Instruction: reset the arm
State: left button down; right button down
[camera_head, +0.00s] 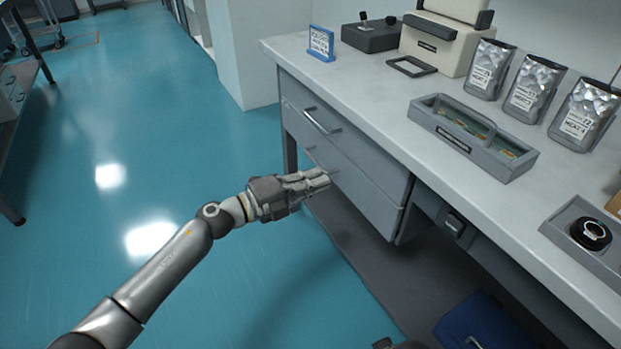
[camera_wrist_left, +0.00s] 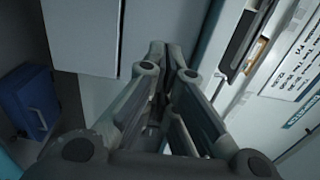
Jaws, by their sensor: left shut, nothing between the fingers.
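My left arm reaches in from the lower left in the head view. Its gripper (camera_head: 318,180) is shut and empty in front of the grey drawers (camera_head: 345,165) under the bench. I cannot tell whether its tips touch the lower drawer front. In the left wrist view the gripper's fingers (camera_wrist_left: 172,58) point away from the camera, close together with nothing between them. My right gripper is not in view.
The bench top (camera_head: 370,95) carries a grey tray (camera_head: 470,138), several silver pouches (camera_head: 533,88), a blue-framed sign (camera_head: 320,43) and a beige machine (camera_head: 445,40). A blue case (camera_head: 487,322) lies below the bench.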

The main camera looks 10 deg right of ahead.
pick_arm(q)
jog(key=shift+s+a+f, duration=0.1)
jog(key=shift+a, duration=0.35)
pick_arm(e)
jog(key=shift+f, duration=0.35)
